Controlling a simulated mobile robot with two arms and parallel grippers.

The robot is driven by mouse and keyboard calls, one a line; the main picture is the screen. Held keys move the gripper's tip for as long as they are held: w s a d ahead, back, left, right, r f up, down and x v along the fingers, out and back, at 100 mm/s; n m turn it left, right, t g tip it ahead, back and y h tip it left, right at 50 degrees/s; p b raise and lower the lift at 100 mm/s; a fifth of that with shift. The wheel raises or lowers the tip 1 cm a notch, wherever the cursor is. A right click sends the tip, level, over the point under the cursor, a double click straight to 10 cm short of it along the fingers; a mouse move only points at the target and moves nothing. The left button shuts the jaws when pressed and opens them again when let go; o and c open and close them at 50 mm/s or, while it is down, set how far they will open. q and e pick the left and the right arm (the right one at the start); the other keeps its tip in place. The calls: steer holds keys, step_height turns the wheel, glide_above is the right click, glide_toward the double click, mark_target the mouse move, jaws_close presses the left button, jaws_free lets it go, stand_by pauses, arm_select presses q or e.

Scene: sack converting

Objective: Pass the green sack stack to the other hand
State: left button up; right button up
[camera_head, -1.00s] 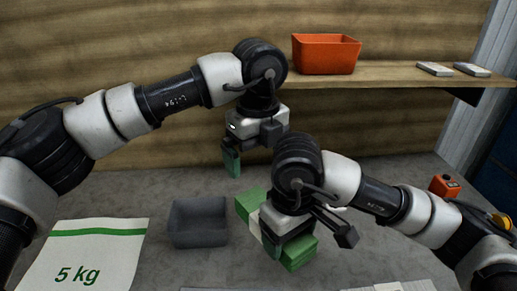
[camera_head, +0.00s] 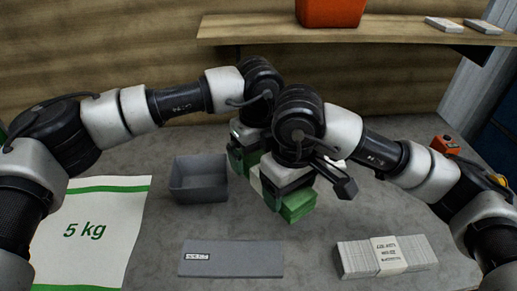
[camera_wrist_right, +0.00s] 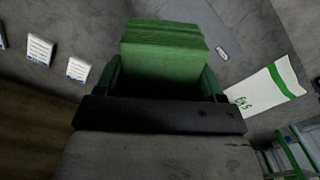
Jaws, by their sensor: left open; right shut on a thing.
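The green sack stack (camera_head: 298,206) with a pale band around it is held above the table in the middle of the head view. My right gripper (camera_head: 284,190) is shut on it and covers much of its middle. In the right wrist view the stack (camera_wrist_right: 165,45) sits between the two green fingers of this gripper (camera_wrist_right: 165,82). My left gripper (camera_head: 244,160) is open at the stack's far left end, close to my right gripper. I cannot tell whether its fingers touch the stack, as the right wrist hides part of that end.
A grey bin (camera_head: 197,183) stands left of the stack. A white 5 kg sack (camera_head: 92,240), a grey slab (camera_head: 232,262) and a banded grey-white stack (camera_head: 388,257) lie on the table. A shelf (camera_head: 380,30) with an orange bin (camera_head: 330,8) runs behind.

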arm_select(q)
steer(key=c, duration=1.1)
arm_select(e)
steer(key=shift+a, duration=0.1)
arm_select(q)
steer(key=shift+c, duration=0.2)
arm_select(e)
steer(key=o, duration=1.2)
steer(key=shift+c, duration=0.2)
